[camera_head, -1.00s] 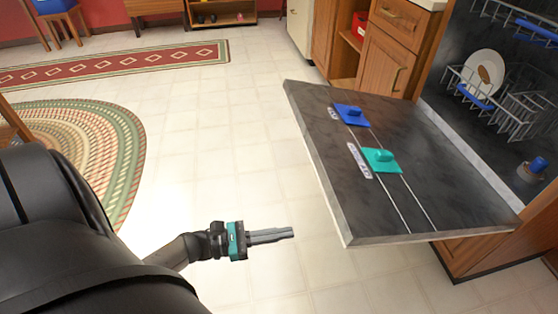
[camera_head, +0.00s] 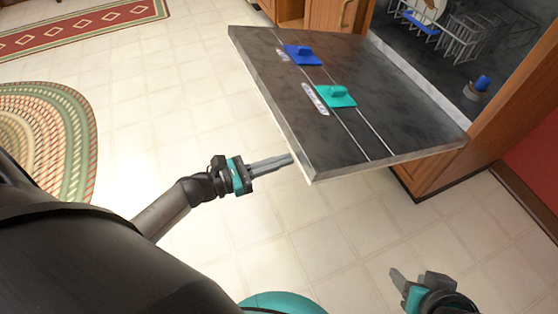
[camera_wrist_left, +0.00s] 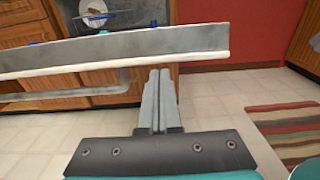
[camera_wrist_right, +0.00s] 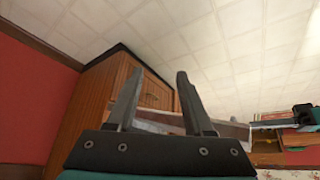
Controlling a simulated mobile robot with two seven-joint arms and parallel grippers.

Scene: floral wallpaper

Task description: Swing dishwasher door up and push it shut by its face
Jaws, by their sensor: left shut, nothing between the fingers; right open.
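The dishwasher door (camera_head: 385,70) hangs open, its dark inner face up, with a blue and a teal latch piece on it. Its pale edge crosses the left wrist view (camera_wrist_left: 120,52), with a grey handle bar (camera_wrist_left: 95,97) below. My left gripper (camera_head: 291,160) is shut and empty, its tips close beside the door's near corner; I cannot tell whether they touch. It also shows in the left wrist view (camera_wrist_left: 157,72). My right gripper (camera_head: 400,285) is open and empty, low at the bottom right, apart from the door. Its spread fingers show in the right wrist view (camera_wrist_right: 157,78).
The dishwasher's rack (camera_head: 455,40) shows inside the opening. Wooden cabinets (camera_head: 335,14) flank it, and a red wall (camera_head: 535,165) stands at the right. Pale tiled floor (camera_head: 200,110) is open left of the door. A round rug (camera_head: 60,150) lies further left.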

